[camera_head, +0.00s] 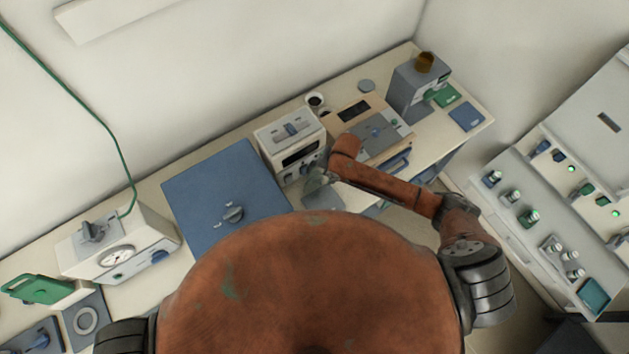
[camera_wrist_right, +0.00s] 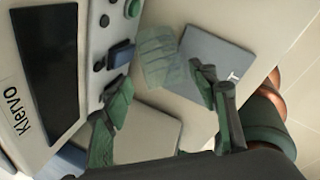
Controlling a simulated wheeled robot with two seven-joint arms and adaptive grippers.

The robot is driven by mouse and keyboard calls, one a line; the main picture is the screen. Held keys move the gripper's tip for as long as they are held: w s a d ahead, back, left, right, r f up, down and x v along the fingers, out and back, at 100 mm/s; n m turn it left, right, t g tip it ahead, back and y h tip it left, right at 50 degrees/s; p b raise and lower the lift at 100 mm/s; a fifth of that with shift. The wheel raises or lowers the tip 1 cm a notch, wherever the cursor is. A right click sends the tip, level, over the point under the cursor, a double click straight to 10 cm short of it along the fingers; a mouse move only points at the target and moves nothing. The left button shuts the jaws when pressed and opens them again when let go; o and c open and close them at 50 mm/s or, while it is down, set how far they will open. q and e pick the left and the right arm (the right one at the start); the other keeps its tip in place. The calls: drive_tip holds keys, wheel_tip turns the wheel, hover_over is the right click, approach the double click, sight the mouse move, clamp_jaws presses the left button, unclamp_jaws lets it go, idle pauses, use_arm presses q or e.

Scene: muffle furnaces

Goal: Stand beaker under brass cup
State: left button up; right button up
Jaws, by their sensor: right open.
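The brass cup (camera_head: 425,61) sits at the top of a grey box-shaped stand (camera_head: 410,92) at the far right end of the bench. A clear, faintly green ribbed beaker (camera_wrist_right: 158,62) shows in the right wrist view, beside the white Klervo device (camera_wrist_right: 45,75). My right gripper (camera_wrist_right: 160,105) is open, with its green-and-dark fingers apart and the beaker ahead, between their directions. In the head view the right gripper (camera_head: 318,182) is small, in front of the white device, and the beaker cannot be told apart there. My left gripper is out of view.
A grey plate (camera_wrist_right: 215,65) lies beside the beaker. A beige device (camera_head: 372,135) stands between the white device and the grey stand. A green pad (camera_head: 446,95) and a blue pad (camera_head: 467,117) lie near the stand. A large blue box (camera_head: 222,185) is left of the white device.

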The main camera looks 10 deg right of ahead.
sight(316, 180)
drive_tip(key=x, duration=0.2)
drive_tip(key=shift+f, duration=0.3)
drive_tip(key=p+x, duration=0.1)
drive_tip(key=x, duration=0.3)
drive_tip(key=shift+a+p, duration=0.1)
drive_tip(key=shift+p, duration=0.25)
drive_tip(key=shift+w+a+f, duration=0.1)
drive_tip(key=shift+w+f, duration=0.05)
drive_tip(key=shift+f, duration=0.4)
drive_tip(key=c, duration=0.9)
drive_tip(key=shift+c, duration=0.2)
